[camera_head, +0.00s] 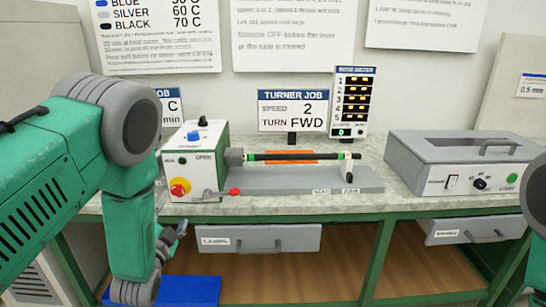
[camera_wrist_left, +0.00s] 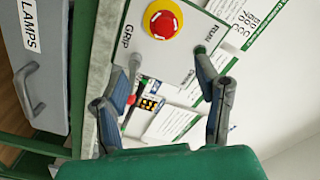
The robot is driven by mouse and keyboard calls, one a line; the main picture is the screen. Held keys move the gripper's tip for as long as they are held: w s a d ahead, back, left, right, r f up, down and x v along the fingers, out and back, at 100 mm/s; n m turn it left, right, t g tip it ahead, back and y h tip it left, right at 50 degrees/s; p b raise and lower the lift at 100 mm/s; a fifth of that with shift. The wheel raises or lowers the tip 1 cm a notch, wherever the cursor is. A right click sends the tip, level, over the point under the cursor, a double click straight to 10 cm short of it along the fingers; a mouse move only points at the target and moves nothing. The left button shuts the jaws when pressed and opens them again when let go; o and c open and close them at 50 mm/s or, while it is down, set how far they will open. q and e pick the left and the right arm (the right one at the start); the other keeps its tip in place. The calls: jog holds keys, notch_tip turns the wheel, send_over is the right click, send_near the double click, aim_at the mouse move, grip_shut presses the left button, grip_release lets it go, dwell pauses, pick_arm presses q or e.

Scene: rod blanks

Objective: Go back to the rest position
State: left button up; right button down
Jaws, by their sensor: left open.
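My left arm comes in from the left in the head view, its forearm hanging down in front of the bench. My left gripper (camera_head: 180,230) is partly hidden behind the forearm, low in front of the bench edge and left of the LAMPS drawer (camera_head: 258,239). In the left wrist view the two fingers of the gripper (camera_wrist_left: 170,75) stand wide apart with nothing between them. Beyond them is the turner's control panel with its red and yellow stop button (camera_wrist_left: 165,24). Only a dark part of my right arm shows at the right edge; its gripper is out of view.
The turner (camera_head: 205,160) stands on the bench, a dark rod (camera_head: 295,156) lying along it. A red-tipped lever (camera_head: 234,191) sits at its front. A grey lidded box (camera_head: 465,160) stands right. A blue bin (camera_head: 190,291) is below the bench. Bare benchtop (camera_head: 400,206) lies between the machines.

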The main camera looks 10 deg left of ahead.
pick_arm(q)
jog(key=s+d+f+n+g+h, duration=0.1)
jog(key=s+d+f+n+g, duration=0.1)
jog(key=s+f+g, duration=0.45)
jog(key=s+d+f+n+g+h, duration=0.1)
jog(key=s+d+f+n+g, duration=0.15)
jog(key=s+f, duration=0.7)
jog(key=s+d+f+n+g, duration=0.1)
jog(key=s+g, duration=0.1)
jog(key=s, duration=0.5)
jog(key=s+d+f+n+g+h, duration=0.1)
jog(key=s+d+f+g, duration=0.1)
jog(key=s, duration=0.5)
jog(key=s+d+f+n+g+h, duration=0.1)
jog(key=s+d+f+g, duration=0.1)
jog(key=s+g, duration=0.2)
jog(key=s, duration=0.3)
jog(key=shift+d, duration=0.2)
jog(key=shift+d, duration=0.35)
jog(key=shift+a, duration=0.2)
jog(key=shift+d, duration=0.1)
